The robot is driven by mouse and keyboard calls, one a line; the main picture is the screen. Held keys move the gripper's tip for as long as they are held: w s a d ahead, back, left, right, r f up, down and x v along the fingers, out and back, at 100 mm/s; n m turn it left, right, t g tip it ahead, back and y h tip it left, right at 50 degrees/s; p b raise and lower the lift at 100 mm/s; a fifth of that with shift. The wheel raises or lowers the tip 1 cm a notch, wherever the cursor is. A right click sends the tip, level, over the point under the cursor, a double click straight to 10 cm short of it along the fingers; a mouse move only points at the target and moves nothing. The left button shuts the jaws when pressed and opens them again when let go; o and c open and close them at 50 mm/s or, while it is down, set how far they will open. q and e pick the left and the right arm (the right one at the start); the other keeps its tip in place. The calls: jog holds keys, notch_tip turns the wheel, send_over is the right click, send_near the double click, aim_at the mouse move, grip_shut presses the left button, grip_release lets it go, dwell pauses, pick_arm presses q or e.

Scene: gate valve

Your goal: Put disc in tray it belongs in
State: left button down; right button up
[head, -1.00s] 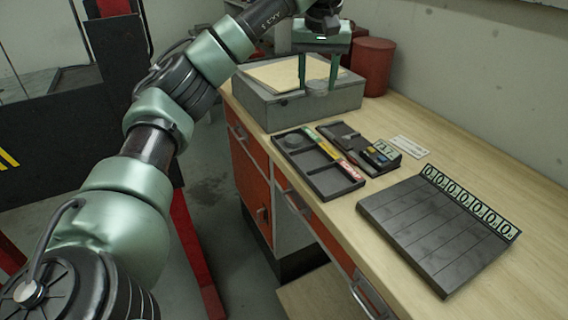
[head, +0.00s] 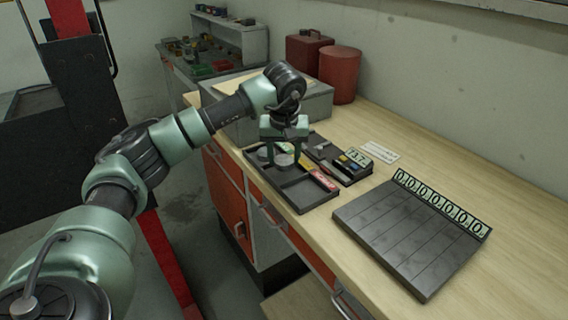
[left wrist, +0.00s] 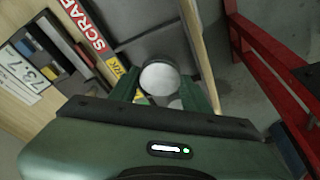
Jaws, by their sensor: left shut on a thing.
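My left gripper (head: 284,162) points down over the far part of a dark sorting tray (head: 306,193) with several compartments. It is shut on a pale grey round disc (head: 284,160); the held disc also shows between the fingers in the left wrist view (left wrist: 160,78). Another grey disc (head: 265,153) shows in the tray's far compartment, partly hidden. The tray's edge has coloured labels, with a red SCRAP label (left wrist: 85,25) at the near end and a yellow one beside it. I cannot tell whether the held disc touches the tray. My right gripper is out of view.
A dark slatted board with a row of zeros (head: 408,235) lies nearer. A grey box (head: 318,104) and a red canister (head: 340,75) stand behind. Bare wooden bench (head: 430,150) runs along the wall.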

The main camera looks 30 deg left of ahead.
pick_arm(q)
notch_tip(320, 180, down, 2)
jog(key=shift+f, duration=0.3)
jog(key=shift+f, duration=0.15)
jog(key=c, duration=1)
grip_release()
jog(key=shift+o, duration=0.2)
